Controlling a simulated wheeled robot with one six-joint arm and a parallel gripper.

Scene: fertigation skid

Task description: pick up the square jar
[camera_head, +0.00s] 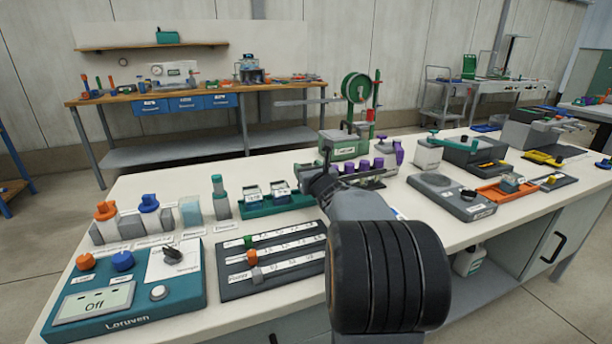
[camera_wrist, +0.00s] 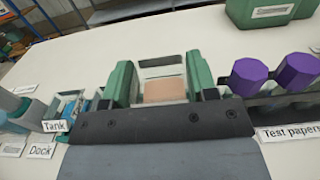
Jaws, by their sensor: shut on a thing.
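The square jar (camera_wrist: 165,88) shows in the wrist view as a clear, square-edged container with a peach-coloured content. It sits between two upright green pieces, in the middle of the picture. My gripper (camera_wrist: 162,92) is shut on it; the dark gripper body hides its lower front, so I cannot tell whether it touches what is below. In the head view my gripper (camera_head: 318,183) is over the bench beside the green tray (camera_head: 268,208), and I cannot make out the jar there. A second clear container (camera_wrist: 68,106) stands to the left, by the "Tank" label (camera_wrist: 55,126).
Purple-capped items (camera_wrist: 298,70) stand close on the right by the "Test papers" label (camera_wrist: 290,132). The teal control box (camera_head: 125,290) and the grey slotted board (camera_head: 275,262) lie at the front left.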

